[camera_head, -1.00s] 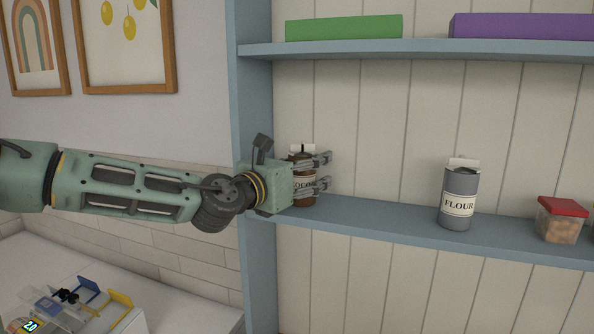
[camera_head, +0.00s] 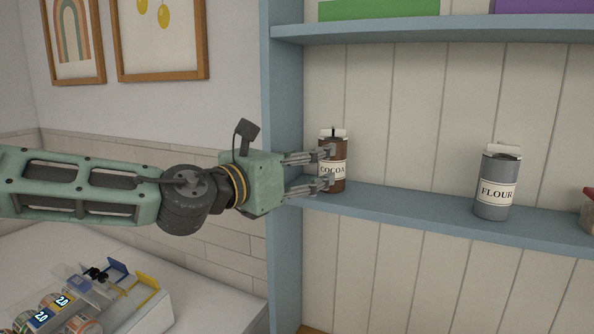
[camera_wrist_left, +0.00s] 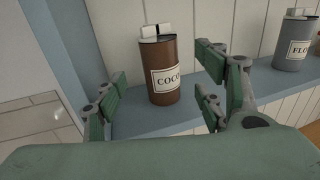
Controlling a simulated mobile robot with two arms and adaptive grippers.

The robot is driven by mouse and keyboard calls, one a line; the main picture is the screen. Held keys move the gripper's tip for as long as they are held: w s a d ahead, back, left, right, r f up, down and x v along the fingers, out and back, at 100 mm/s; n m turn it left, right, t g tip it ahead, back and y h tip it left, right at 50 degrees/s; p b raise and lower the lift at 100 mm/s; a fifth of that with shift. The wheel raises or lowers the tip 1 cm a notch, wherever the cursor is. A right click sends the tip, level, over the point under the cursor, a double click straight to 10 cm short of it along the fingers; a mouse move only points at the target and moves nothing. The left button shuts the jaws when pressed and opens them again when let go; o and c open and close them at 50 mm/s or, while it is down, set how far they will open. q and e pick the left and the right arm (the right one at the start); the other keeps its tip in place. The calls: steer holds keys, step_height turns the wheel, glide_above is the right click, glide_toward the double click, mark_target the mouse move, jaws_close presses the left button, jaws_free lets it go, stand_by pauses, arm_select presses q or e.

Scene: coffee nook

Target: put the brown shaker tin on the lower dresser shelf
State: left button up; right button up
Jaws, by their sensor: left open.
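The brown shaker tin (camera_head: 339,180), labelled COCOA, stands upright on the lower dresser shelf (camera_head: 400,208) near its left end. It also shows in the left wrist view (camera_wrist_left: 166,58), with a white and dark top. My left gripper (camera_head: 328,167) is open just in front of the tin, and its fingertips overlap the tin's left part in the head view. In the wrist view its fingers (camera_wrist_left: 160,95) are spread wide to either side, with a gap to the tin. My right gripper is in neither view.
A grey FLOUR tin (camera_head: 496,182) stands further right on the same shelf. A container with a red lid (camera_head: 590,195) is cut off at the right edge. The shelf between the tins is clear. The blue dresser side (camera_head: 284,100) is close to my left gripper.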

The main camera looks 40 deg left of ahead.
arm_select(q)
steer(key=shift+s, duration=0.95)
